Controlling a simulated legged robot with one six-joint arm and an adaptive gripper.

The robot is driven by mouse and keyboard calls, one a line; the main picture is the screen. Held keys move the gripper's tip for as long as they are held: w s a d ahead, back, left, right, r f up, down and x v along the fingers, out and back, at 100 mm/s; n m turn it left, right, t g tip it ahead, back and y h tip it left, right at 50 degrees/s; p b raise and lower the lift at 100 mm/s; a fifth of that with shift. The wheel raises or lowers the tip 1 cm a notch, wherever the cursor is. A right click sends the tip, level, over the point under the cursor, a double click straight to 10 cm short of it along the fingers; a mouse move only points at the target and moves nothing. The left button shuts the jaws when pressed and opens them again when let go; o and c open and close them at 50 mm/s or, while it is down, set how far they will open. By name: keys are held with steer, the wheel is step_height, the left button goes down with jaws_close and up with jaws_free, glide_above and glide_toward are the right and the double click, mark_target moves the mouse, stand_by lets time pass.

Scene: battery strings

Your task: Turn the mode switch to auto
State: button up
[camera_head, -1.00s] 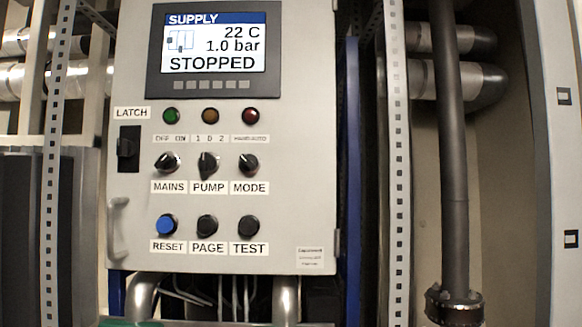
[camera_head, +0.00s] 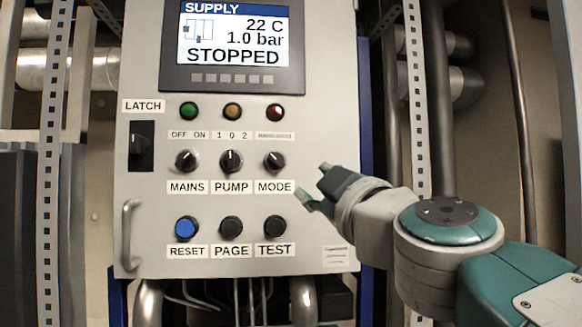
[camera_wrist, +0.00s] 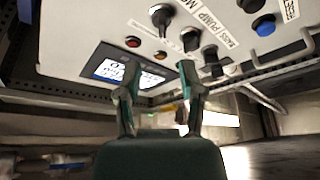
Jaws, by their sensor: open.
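The mode switch (camera_head: 274,161) is a black round knob above the MODE label, at the right end of the knob row on the grey cabinet. Its pointer appears tilted to the upper left; the small label over it is too blurred to read. In the wrist view the mode switch (camera_wrist: 160,15) is at the top, beyond the fingertips. My gripper (camera_head: 314,183) is right of the mode switch, apart from it, with its fingers toward the panel. In the wrist view my gripper (camera_wrist: 158,75) is open with nothing between its fingers.
The pump knob (camera_head: 231,160) and mains knob (camera_head: 187,161) are left of the mode switch. The test button (camera_head: 275,228) is below it, the red lamp (camera_head: 275,112) above. The display (camera_head: 233,37) reads STOPPED. A door handle (camera_head: 130,235) is at lower left.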

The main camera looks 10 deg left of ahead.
mark_target(279, 164)
steer(key=x, duration=1)
steer(key=shift+a+r, duration=0.2)
steer(key=shift+a, duration=0.1)
steer(key=shift+w+a+r, duration=0.15)
steer(key=shift+w+a, duration=0.25)
steer(key=shift+a, duration=0.2)
steer(key=shift+d, duration=0.2)
jaws_close()
